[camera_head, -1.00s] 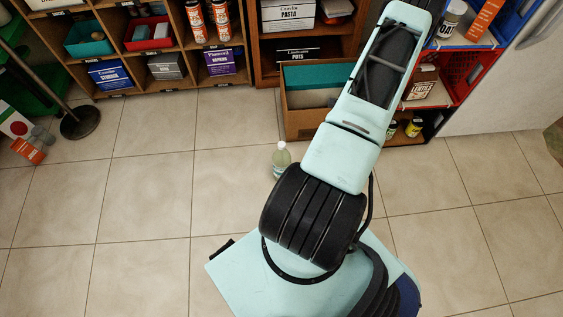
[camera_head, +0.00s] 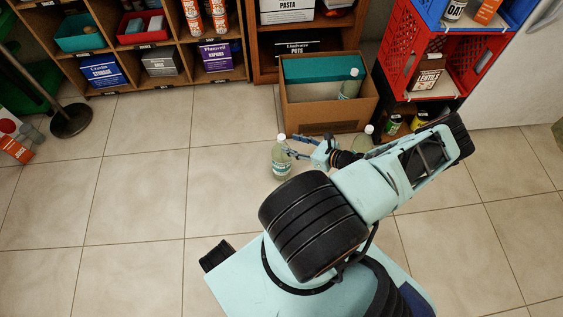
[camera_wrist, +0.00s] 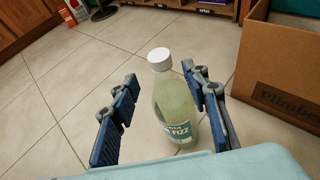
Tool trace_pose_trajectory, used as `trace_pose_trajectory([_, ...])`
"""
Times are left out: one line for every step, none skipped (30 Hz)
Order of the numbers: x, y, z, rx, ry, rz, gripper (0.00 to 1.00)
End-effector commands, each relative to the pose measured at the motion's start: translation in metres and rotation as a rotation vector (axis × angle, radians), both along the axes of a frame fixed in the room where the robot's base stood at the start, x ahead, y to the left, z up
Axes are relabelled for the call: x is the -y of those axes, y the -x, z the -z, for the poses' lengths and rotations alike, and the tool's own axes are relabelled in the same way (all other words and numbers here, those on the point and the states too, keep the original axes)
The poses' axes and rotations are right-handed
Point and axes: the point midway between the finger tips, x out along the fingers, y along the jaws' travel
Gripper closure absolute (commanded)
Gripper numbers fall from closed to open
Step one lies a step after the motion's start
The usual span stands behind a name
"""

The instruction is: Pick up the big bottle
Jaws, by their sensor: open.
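A pale green bottle (camera_head: 281,160) with a white cap stands upright on the tiled floor. It also shows in the wrist view (camera_wrist: 174,108), with a "FIZZ" label. My gripper (camera_head: 294,147) is at its right side in the head view. In the wrist view my open gripper (camera_wrist: 160,82) has the bottle between its fingers, close to the right finger and with a wide gap to the left one. A similar bottle (camera_head: 350,85) stands in the cardboard box. Another bottle (camera_head: 367,134) is partly hidden behind my arm. I cannot tell their sizes apart.
Shelves (camera_head: 160,82) line the back. Red and blue crates (camera_head: 443,75) are stacked at the right.

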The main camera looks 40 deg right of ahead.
Motion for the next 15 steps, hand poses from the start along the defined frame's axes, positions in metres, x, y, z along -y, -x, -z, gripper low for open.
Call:
trace_pose_trajectory([-0.002, -0.006, 0.005, -0.001, -0.001, -0.001, 0.58])
trace_pose_trajectory([-0.003, -0.008, 0.005, -0.001, 0.000, -0.001, 0.58])
trace_pose_trajectory([-0.003, -0.010, 0.006, -0.001, 0.000, -0.001, 0.58])
trace_pose_trajectory([-0.003, -0.012, 0.006, -0.001, 0.000, -0.001, 0.58])
trace_pose_trajectory([-0.004, -0.014, 0.007, -0.001, 0.000, -0.001, 0.58])
trace_pose_trajectory([-0.004, -0.017, 0.008, -0.001, 0.000, -0.001, 0.58])
trace_pose_trajectory([-0.005, -0.020, 0.009, -0.002, 0.000, -0.001, 0.58])
trace_pose_trajectory([-0.006, -0.023, 0.011, -0.002, 0.000, -0.001, 0.58])
trace_pose_trajectory([-0.007, -0.029, 0.013, -0.001, 0.000, -0.002, 0.58])
trace_pose_trajectory([-0.007, -0.033, 0.014, 0.000, 0.000, -0.002, 0.58])
trace_pose_trajectory([-0.008, -0.038, 0.016, -0.001, 0.000, -0.003, 0.58])
trace_pose_trajectory([-0.010, -0.044, 0.018, -0.002, 0.000, -0.003, 0.58])
trace_pose_trajectory([-0.011, -0.048, 0.020, -0.001, 0.000, -0.003, 0.58])
trace_pose_trajectory([-0.012, -0.051, 0.021, -0.001, 0.000, -0.003, 0.58])
trace_pose_trajectory([-0.013, -0.055, 0.022, -0.002, 0.000, -0.002, 0.58])
